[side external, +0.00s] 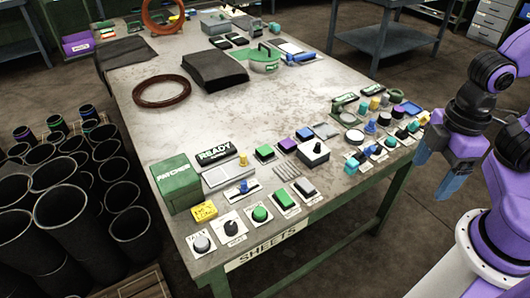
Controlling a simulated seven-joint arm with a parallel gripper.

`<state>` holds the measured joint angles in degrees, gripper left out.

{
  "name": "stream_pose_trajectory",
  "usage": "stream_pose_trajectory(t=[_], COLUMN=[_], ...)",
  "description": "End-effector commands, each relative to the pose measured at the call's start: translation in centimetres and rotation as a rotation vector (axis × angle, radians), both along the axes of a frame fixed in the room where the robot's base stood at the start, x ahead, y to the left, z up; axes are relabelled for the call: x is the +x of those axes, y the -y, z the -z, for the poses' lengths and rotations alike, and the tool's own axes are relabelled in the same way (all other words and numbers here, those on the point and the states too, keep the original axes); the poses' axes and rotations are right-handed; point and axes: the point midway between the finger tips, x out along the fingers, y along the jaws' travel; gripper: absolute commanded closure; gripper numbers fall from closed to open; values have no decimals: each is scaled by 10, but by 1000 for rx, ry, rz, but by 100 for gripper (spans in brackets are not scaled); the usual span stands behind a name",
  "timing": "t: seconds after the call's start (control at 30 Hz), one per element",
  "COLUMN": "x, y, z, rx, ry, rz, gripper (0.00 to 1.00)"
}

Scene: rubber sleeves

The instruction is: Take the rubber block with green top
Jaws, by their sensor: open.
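A small dark block with a green top (265,153) sits on the table, left of a block with a purple top (287,145) and a block with a blue top (305,134). My gripper (439,172) is open and empty, fingers pointing down, beyond the table's right edge. It is well apart from both green-topped pieces.
The table (260,110) is crowded along its front and right with knobs, buttons and small parts. The table's middle is mostly clear. Black tubes (68,215) stand on the left.

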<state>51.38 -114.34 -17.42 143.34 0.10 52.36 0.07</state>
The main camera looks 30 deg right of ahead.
Motion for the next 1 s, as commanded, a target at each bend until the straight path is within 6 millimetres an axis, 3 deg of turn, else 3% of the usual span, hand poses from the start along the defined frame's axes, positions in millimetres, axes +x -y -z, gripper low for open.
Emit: stream_pose_trajectory(t=[0.17, 0.27, 0.6, 1.0], x=[17, 41, 149, 279], y=[-13, -31, -91, -126], z=[-4, -8, -16, -1], rx=[-1, -2, -2, -1], ry=[-3, -6, -18, -29], rz=[98, 240, 843, 1551], gripper=[19, 19, 19, 19])
